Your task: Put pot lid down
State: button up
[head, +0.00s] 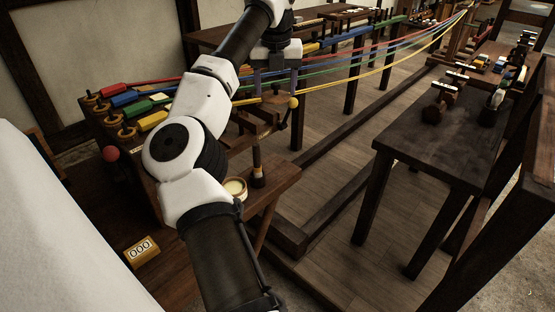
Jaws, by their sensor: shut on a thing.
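My gripper (275,92) points down in front of the coloured strands at the upper middle of the head view. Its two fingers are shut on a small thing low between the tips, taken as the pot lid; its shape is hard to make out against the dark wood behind. A small round pot (235,188) with pale yellow contents stands uncovered on the wooden bench, below my gripper in the picture and just right of my arm. My arm hides part of the bench around it.
Red, blue, green and yellow strands (380,52) run from spools at the left to the far right. A counter (141,251) reads 000. A dark table (440,140) with tools stands right.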

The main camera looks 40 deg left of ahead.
notch_tip(320, 180, down, 19)
jog(key=shift+f+p, duration=0.1)
jog(key=shift+p, duration=0.9)
jog(key=shift+f, duration=0.35)
jog(key=shift+f+b, duration=0.4)
jog(key=shift+f, duration=0.25)
jog(key=o, duration=1)
jog(key=shift+o, duration=0.2)
jog(key=shift+r, duration=0.1)
